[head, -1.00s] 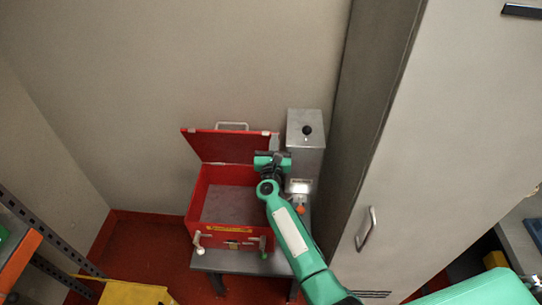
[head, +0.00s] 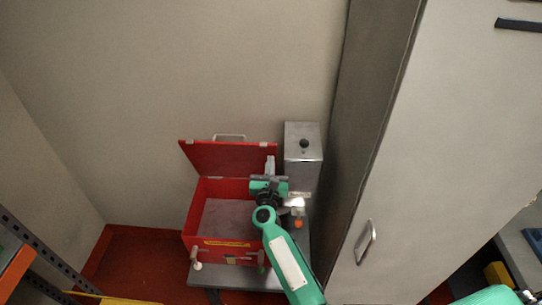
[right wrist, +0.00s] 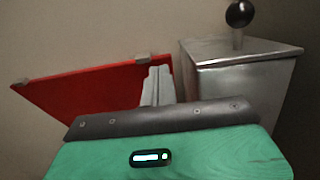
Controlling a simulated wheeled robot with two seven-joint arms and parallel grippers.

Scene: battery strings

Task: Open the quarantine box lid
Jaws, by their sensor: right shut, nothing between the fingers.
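The red quarantine box (head: 191,222) stands on a small grey table against the wall. Its red lid (head: 222,158) is raised, leaning back behind the box, with a pale handle on its far edge; the grey inside of the box shows. My right gripper (head: 270,163) is over the box's right side, close to the lid's right edge. In the right wrist view its fingers (right wrist: 158,86) are shut and empty, in front of the right end of the lid (right wrist: 85,87). I cannot tell whether they touch it. My left gripper is not in view.
A metal canister (head: 303,142) with a black knob stands just right of the box, close to my right gripper. A tall grey cabinet (head: 430,150) with a handle fills the right side. An orange and grey rack (head: 18,268) is at the lower left.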

